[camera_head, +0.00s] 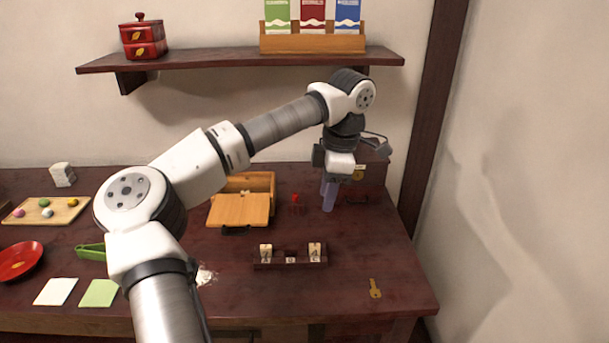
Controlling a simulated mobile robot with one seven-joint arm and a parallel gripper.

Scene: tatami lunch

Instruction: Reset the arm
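My arm reaches from the bottom left across the table, bent at the elbow, with its wrist over the right back of the table. My gripper (329,196) points down there, its pale purple fingers close to the tabletop. The fingers overlap in this view, so I cannot tell whether they are open or shut, and I see nothing clearly held. A small red item (297,198) stands just left of the fingers. A dark box (374,172) is partly hidden behind the wrist.
A wooden box (238,209) stands left of the gripper. A dark rack (290,262) with small tiles and a brass key (375,288) lie in front. My arm passes near green tongs (91,252). A wall shelf (215,58) hangs above; a dark post (432,110) rises at right.

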